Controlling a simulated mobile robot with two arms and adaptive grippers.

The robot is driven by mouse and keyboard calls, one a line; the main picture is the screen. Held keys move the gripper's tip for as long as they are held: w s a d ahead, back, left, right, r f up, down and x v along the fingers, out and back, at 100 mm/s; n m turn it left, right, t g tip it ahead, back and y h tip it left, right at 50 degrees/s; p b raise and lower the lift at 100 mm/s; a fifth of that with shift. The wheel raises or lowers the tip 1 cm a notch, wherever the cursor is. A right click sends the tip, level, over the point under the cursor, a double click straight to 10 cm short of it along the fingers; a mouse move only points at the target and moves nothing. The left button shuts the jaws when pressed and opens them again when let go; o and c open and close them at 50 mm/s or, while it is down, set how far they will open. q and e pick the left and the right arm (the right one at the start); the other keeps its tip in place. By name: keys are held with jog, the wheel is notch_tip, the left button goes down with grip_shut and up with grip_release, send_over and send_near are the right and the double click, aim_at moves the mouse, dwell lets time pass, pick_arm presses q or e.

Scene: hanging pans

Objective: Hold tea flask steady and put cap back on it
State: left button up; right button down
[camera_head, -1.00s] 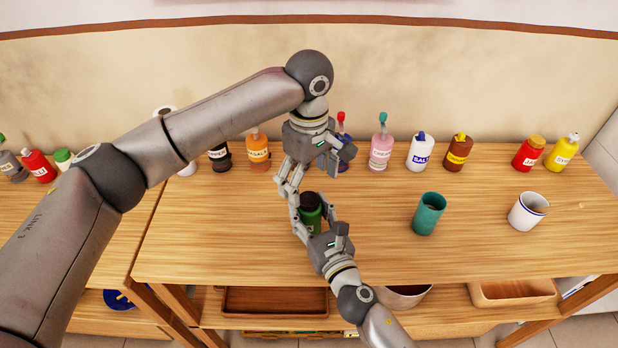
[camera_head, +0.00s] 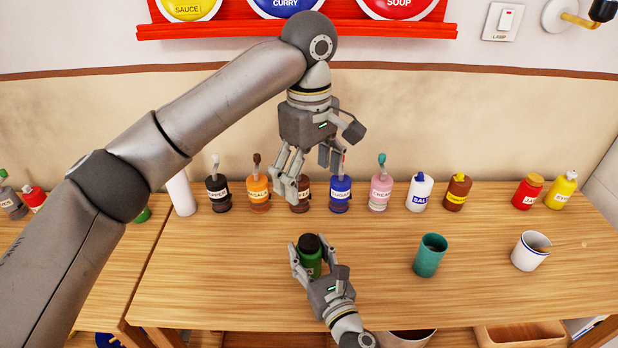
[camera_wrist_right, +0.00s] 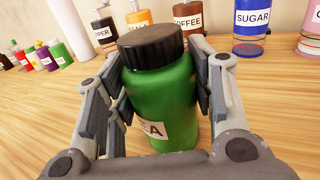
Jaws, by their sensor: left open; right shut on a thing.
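The green tea flask (camera_head: 309,263) stands upright on the wooden table in the head view. My right gripper (camera_head: 314,264) is shut around its sides. The right wrist view shows the flask (camera_wrist_right: 160,95) between the fingers, with part of its label visible. The black cap (camera_wrist_right: 150,46) sits on top of the flask; it also shows in the head view (camera_head: 308,242). From these views I cannot tell whether it is screwed tight. My left gripper (camera_head: 308,172) is open and empty, above and behind the flask, clear of the cap.
A row of labelled bottles, including sugar (camera_head: 340,196) and cream (camera_head: 380,194), stands along the back wall. A teal cup (camera_head: 430,256) and a white mug (camera_head: 530,251) stand to the right. A red shelf (camera_head: 300,27) is on the wall. The table left of the flask is clear.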

jog(key=c, duration=0.6)
grip_release()
jog(key=shift+o, duration=0.2)
jog(key=v, duration=1.2)
